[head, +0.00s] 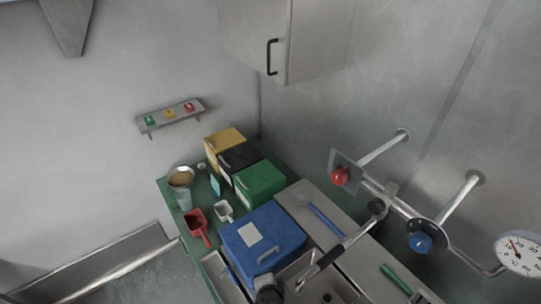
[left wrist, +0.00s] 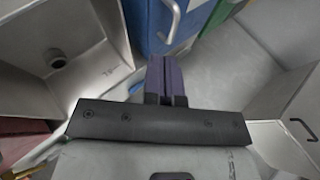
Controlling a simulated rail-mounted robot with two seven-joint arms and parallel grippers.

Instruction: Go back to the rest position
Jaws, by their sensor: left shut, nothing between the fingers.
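My left gripper (left wrist: 168,78) shows in the left wrist view. Its two purple fingers lie against each other, shut with nothing between them. Beyond the fingers is a blue box (left wrist: 150,25) with a metal handle. A grey metal surface is to their right. In the head view the blue box (head: 263,238) stands on the green table, with a small dark part at its lower front that I cannot identify for sure. My right gripper is in neither view.
Green (head: 260,185), black (head: 240,157) and yellow (head: 225,140) boxes stand behind the blue one. A red scoop (head: 197,222), a white scoop (head: 224,210) and a container with tan contents (head: 181,179) are to the left. Wall pipes with a red knob (head: 339,177) and blue knob (head: 420,242) are right.

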